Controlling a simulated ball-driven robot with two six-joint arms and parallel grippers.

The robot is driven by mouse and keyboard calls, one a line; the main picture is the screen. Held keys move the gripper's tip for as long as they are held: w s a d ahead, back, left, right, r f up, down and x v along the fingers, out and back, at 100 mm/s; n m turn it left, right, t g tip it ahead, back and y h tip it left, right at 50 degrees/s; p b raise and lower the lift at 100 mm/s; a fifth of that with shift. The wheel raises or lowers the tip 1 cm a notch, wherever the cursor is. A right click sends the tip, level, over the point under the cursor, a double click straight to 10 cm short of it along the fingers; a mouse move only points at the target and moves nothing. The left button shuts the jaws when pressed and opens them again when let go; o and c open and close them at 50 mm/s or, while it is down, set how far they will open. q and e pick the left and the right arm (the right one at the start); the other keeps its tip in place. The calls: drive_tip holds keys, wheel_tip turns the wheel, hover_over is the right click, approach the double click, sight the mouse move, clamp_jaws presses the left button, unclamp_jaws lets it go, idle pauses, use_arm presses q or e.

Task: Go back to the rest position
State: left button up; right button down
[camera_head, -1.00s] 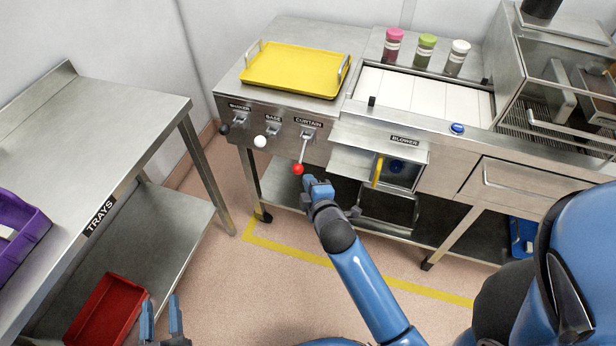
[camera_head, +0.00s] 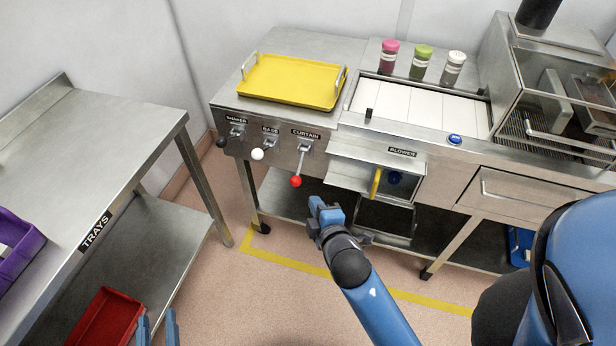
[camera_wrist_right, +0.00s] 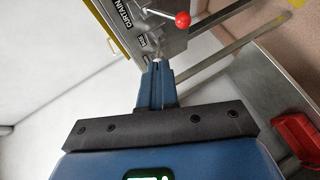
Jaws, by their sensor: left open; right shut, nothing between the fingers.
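My right gripper (camera_head: 322,211) is in front of the metal line, below and to the right of the red-knobbed curtain lever (camera_head: 296,181), and apart from it. In the right wrist view its fingers (camera_wrist_right: 158,75) are together with nothing between them, and the red knob (camera_wrist_right: 183,20) shows beyond them. My left gripper (camera_head: 158,328) is at the bottom edge of the head view, near the red tray. Its two fingers are spread apart and empty, and the rest of it is out of the frame.
A yellow tray (camera_head: 292,82) lies on the line's top. Levers with a white knob (camera_head: 257,154) and a black knob (camera_head: 221,143) hang left of the curtain lever. The trays table (camera_head: 110,135) stands left, with a red tray (camera_head: 108,312) on its lower shelf. Open floor (camera_head: 262,300) lies between.

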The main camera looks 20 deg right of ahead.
drive_tip(key=s+a+r+m+t+y, duration=0.1)
drive_tip(key=s+r+m+t+y, duration=0.25)
drive_tip(key=s+r+m, duration=0.35)
drive_tip(key=s+d+f+m+h, duration=0.3)
drive_tip(key=s+d+m, duration=0.4)
drive_tip(key=s, duration=0.5)
drive_tip(key=shift+f+m+h, duration=0.35)
drive_tip(key=shift+f+m, duration=0.35)
drive_tip(key=shift+m, duration=0.1)
drive_tip(key=shift+s+d, duration=0.1)
